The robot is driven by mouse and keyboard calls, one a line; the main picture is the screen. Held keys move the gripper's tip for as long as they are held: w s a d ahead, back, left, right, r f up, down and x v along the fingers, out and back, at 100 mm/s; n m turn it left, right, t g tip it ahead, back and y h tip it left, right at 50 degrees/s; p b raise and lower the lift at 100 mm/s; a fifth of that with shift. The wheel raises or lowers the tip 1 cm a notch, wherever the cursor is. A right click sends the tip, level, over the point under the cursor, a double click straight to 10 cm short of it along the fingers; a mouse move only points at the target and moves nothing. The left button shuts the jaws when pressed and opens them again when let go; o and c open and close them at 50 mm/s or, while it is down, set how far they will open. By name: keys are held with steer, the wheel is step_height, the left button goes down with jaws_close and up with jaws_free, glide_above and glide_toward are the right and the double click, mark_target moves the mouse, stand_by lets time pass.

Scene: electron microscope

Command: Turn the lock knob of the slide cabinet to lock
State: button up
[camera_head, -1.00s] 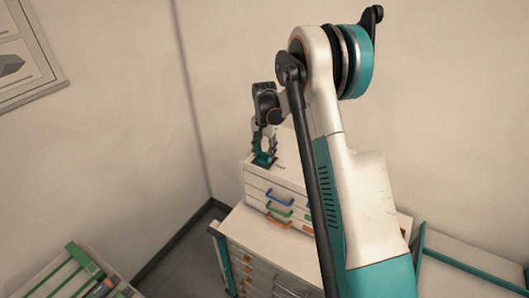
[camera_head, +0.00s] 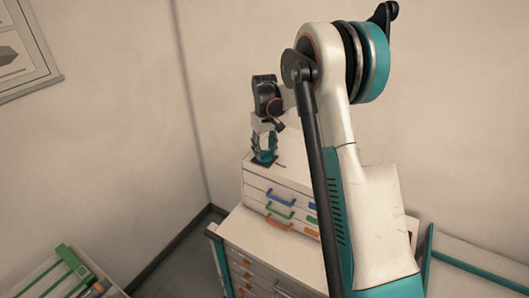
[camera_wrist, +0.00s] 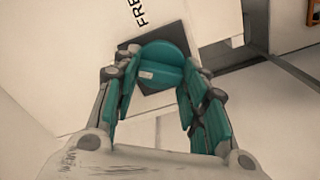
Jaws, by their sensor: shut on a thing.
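The slide cabinet (camera_head: 290,171) is a white box with drawers and blue, green and orange handles. The lock knob (camera_wrist: 158,53) is teal, with a round back and a raised grip bar bearing a small pale mark. It sits on a dark square plate (camera_wrist: 178,37) on the cabinet's top. Printed letters "FRE" show beside the plate; the rest is cut off. My gripper (camera_wrist: 160,77) has its teal fingers on both sides of the knob's bar, shut on it. In the head view my gripper (camera_head: 264,148) points down at the cabinet top; the knob cannot be told apart there.
The cabinet stands on a wider white drawer unit (camera_head: 262,241) in front of a room corner. A tray with green dividers (camera_head: 60,271) is at the lower left. A teal-edged white surface (camera_head: 470,262) lies at the right. My arm covers part of the cabinet's right side.

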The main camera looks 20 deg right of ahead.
mark_target(264, 151)
steer(key=n+b, duration=0.2)
steer(key=n, duration=0.5)
stand_by(0.6)
steer(key=o, duration=1.1)
steer(key=shift+c, duration=0.2)
steer(key=shift+r, duration=0.15)
step_height(264, 151, up, 12)
